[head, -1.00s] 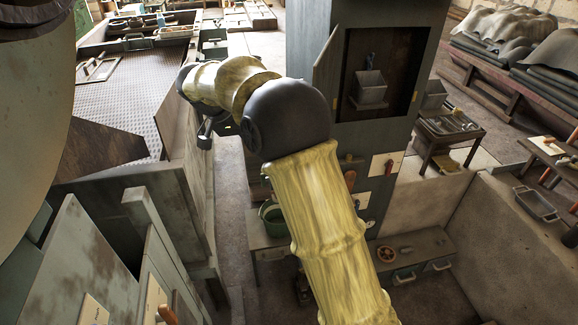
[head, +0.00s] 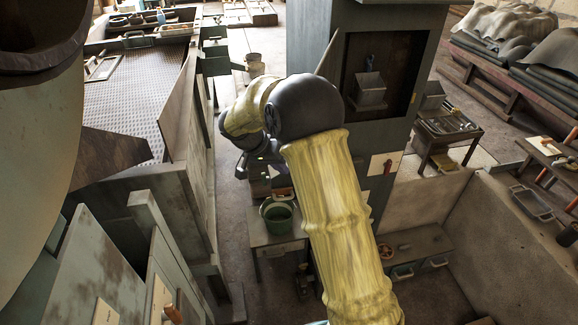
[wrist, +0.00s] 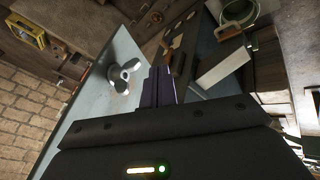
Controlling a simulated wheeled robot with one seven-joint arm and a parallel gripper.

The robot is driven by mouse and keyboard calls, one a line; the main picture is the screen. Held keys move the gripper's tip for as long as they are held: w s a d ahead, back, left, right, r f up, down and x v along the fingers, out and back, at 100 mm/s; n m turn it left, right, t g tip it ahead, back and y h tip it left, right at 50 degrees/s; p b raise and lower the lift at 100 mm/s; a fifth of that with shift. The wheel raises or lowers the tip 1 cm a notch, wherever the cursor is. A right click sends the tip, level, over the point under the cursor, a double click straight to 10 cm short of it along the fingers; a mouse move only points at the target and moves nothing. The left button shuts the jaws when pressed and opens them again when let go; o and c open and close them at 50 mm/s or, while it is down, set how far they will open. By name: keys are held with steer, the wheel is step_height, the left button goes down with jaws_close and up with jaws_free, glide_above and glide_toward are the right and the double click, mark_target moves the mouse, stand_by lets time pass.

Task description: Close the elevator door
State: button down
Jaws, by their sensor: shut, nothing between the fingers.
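A narrow door panel (head: 330,52) stands swung out at the recess's left edge, so the opening is uncovered; this looks like the elevator door. My gripper (head: 241,170) is left of the column and below the door, partly hidden by my arm. In the wrist view my gripper (wrist: 160,85) is shut and empty. A blue-grey panel (wrist: 95,100) with a three-lobed knob (wrist: 123,76) lies left of the fingers; I cannot tell whether it is the door.
A green bucket (head: 278,216) stands on a small table (head: 262,238) below my gripper. A walled platform with a patterned floor (head: 130,105) is at the left. A tool table (head: 445,130) stands right of the column. A floor strip runs between platform and column.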

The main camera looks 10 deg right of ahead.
steer(key=shift+s+d+f+p, duration=0.2)
steer(key=shift+s+d, duration=0.15)
steer(key=shift+d, duration=0.2)
steer(key=shift+s+d+f+p, duration=0.15)
steer(key=shift+s+d, duration=0.15)
steer(key=shift+d, duration=0.25)
steer(key=shift+d, duration=0.1)
